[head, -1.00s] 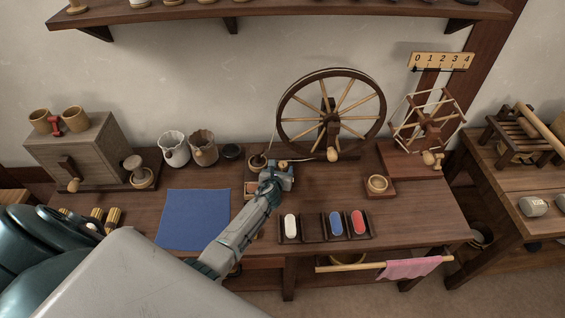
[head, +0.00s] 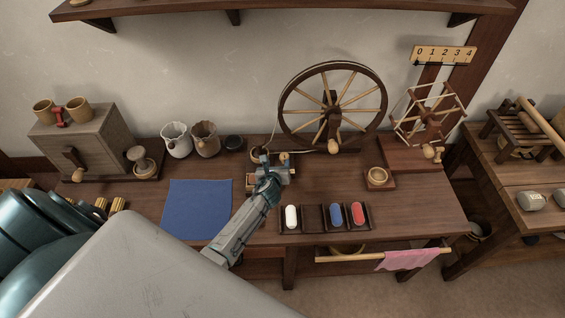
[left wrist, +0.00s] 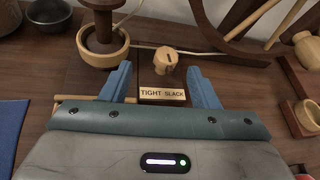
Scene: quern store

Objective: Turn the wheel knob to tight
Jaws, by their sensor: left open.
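The spinning wheel (head: 333,105) stands at the back of the table. Its small wooden knob (left wrist: 165,62) shows in the left wrist view, behind a label plate (left wrist: 163,94) reading TIGHT on the left and SLACK on the right. My left gripper (left wrist: 160,70) is open, with one blue finger on each side of the knob's line. The knob is about level with or just beyond the fingertips, and the fingers look apart from it. In the head view my left gripper (head: 278,167) is in front of the wheel's base and largely hides the label. My right gripper is not in view.
A round wooden cup (left wrist: 101,46) stands close left of the knob, with a pale thread running past. A blue cloth (head: 196,209) lies to the left. A tray with white, blue and red pieces (head: 322,226) lies in front. A small wooden bowl (head: 377,176) stands right.

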